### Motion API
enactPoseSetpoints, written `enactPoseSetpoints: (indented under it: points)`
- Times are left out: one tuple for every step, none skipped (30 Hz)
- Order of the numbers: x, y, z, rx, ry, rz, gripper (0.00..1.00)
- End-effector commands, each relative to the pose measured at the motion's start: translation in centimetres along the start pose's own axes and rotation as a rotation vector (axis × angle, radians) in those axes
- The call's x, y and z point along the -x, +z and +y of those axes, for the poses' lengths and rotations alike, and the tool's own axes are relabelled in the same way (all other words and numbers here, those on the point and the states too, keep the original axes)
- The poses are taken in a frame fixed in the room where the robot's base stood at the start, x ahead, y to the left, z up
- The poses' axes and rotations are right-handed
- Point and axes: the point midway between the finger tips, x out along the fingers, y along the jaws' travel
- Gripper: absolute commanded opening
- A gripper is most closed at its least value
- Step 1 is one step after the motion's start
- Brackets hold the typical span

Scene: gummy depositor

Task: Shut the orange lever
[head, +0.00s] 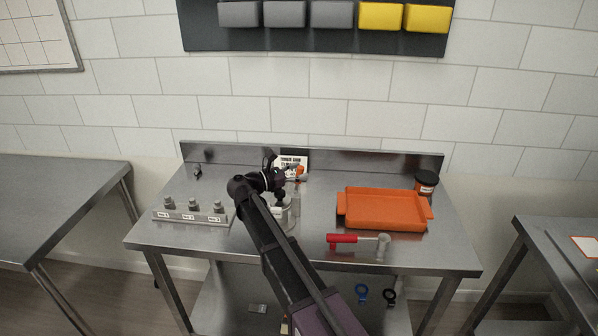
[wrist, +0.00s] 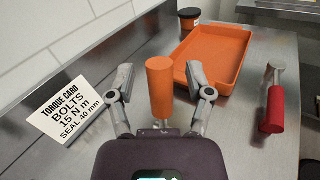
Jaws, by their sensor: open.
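The orange lever (wrist: 159,88) stands as an orange cylinder between the two fingers of my gripper in the wrist view. In the head view only a small orange bit of the lever (head: 299,170) shows beside my gripper, near the back of the steel table. My gripper (wrist: 165,90) is open, with one finger on each side of the orange cylinder. A gap shows on both sides in the picture; whether either finger touches it I cannot tell. The lever's base is hidden behind my gripper and arm.
A torque card (wrist: 69,104) stands left of the lever. An orange tray (head: 384,226) and a dark jar (head: 426,184) are on the right. A red-handled tool (head: 343,238) lies at the front. A grey block with several knobs (head: 187,217) is on the left.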

Motion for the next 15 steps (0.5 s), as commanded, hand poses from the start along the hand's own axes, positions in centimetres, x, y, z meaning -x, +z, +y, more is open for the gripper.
enactPoseSetpoints:
  points:
    - [-0.29,0.00,-0.01,0.000,-0.001,0.000,0.67]
    - [-0.40,0.00,-0.01,0.000,0.000,0.000,0.67]
    - [-0.51,0.00,-0.02,0.000,-0.001,0.000,0.67]
    - [-0.57,0.00,-0.02,0.000,-0.001,0.000,0.67]
    - [-0.60,0.00,-0.02,0.000,-0.001,0.000,0.67]
    - [-0.63,0.00,-0.02,0.000,-0.001,0.000,0.67]
    - [-0.63,0.00,-0.02,0.000,-0.001,0.000,0.67]
    - [-0.63,0.00,-0.02,0.000,-0.001,0.000,0.67]
    - [-0.62,0.00,-0.02,0.000,-0.001,0.000,0.67]
    - [-0.62,0.00,-0.02,0.000,-0.001,0.000,0.67]
    - [-0.62,0.00,-0.02,0.000,-0.001,0.000,0.67]
    - [-0.61,0.00,-0.02,0.000,-0.001,0.000,0.67]
    - [-0.61,0.00,-0.02,0.000,-0.001,0.000,0.64]
    - [-0.61,0.00,-0.02,0.000,-0.001,0.000,0.55]
    - [-0.60,0.00,-0.02,0.000,-0.001,0.000,0.43]
